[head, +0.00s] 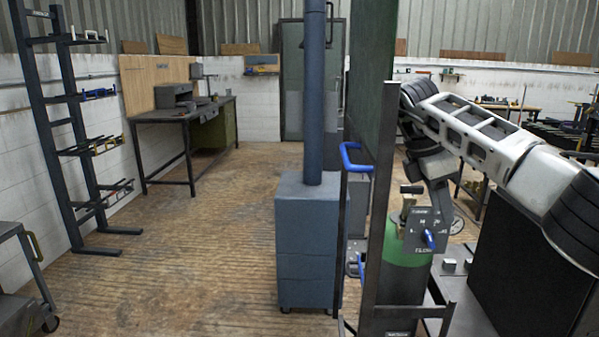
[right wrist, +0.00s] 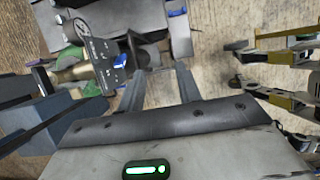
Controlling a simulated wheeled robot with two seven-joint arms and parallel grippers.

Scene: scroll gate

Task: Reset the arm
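My right arm comes in from the right in the head view, pale grey with dark joints, and bends down at its far end. My right gripper (head: 441,201) hangs behind and beside a grey panel (head: 420,233) with a blue lever (head: 429,239), above a green gas cylinder (head: 405,275). In the right wrist view my right gripper (right wrist: 158,78) has its two fingers apart, with nothing clearly held between them. The panel (right wrist: 103,58) and its blue lever (right wrist: 121,60) lie to the left of the fingers there. My left gripper is not in view.
A dark upright post (head: 377,200) and a green board (head: 371,70) stand left of my right arm. A blue-grey cabinet (head: 307,240) with a pipe stands at the centre. A black box (head: 530,280) is below the arm. Open wooden floor (head: 200,240) lies left.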

